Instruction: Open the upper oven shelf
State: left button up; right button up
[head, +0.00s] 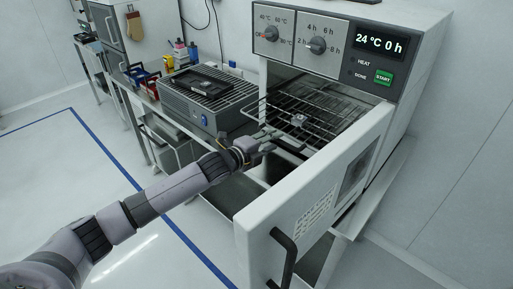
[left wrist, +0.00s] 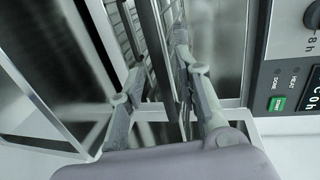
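The oven (head: 345,65) stands with its white door (head: 315,200) swung open towards me. The upper shelf (head: 325,108) is a wire rack inside the oven, and its front wires reach out past the opening on the left. A small grey block (head: 299,120) rests on the rack. My left gripper (head: 285,141) is at the front of the rack, between the opening and the door. In the left wrist view, its two fingers (left wrist: 160,85) are apart, with a dark bar (left wrist: 158,50) running between them. Whether either finger touches the bar is unclear. My right gripper is not in view.
A grey box device (head: 205,105) with a black tray on top stands left of the oven on a bench. The door's black handle (head: 284,255) sticks out near the bottom. Red and blue bins (head: 143,77) stand further back. The floor at left is clear.

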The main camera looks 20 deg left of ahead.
pick_arm(q)
jog(key=v, duration=1)
jog(key=shift+s, duration=0.3)
jog(key=shift+a, duration=0.2)
